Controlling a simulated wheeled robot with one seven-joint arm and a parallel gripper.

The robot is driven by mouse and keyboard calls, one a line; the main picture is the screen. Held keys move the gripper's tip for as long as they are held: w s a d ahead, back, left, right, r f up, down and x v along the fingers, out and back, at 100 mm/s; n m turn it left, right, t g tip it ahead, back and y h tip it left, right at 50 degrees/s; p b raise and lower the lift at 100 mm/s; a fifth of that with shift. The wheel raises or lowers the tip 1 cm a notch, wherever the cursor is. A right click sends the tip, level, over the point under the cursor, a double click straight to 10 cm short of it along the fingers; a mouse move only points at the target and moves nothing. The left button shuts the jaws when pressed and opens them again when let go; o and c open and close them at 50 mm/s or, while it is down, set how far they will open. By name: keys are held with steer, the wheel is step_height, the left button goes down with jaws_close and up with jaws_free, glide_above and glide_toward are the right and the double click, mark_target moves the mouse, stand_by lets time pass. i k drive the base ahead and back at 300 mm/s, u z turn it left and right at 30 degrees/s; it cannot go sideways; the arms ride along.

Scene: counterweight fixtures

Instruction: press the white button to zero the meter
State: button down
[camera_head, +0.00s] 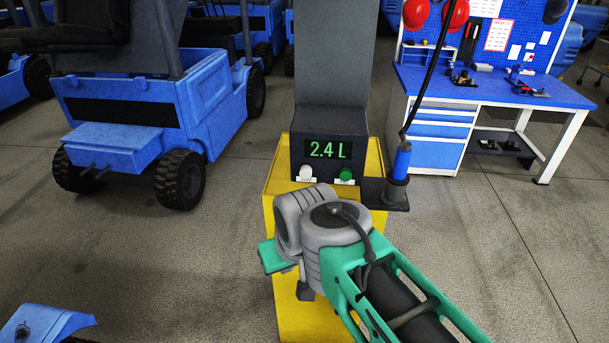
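The meter (329,149) is a dark box on a yellow stand (376,163), and its green digits read "2.4 L". The round white button (305,172) is on the box's front, below the display at the left, with a small label under it. A green button (346,174) sits to its right. Both buttons are unobstructed. My grey and green arm reaches in from the lower right, in front of the stand and below the buttons. Its fingertips cannot be made out; my gripper seems hidden behind the arm's joints.
A blue pump nozzle (402,160) with a black hose stands in a dark holder right of the meter. A tall grey panel (335,54) rises behind it. A blue vehicle (150,105) is at left, a blue workbench (485,87) at right.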

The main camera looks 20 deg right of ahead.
mark_target(306, 170)
steer(key=k, duration=1.25)
steer(key=u, duration=0.45)
steer(key=i, duration=0.75)
steer(key=u, duration=0.3)
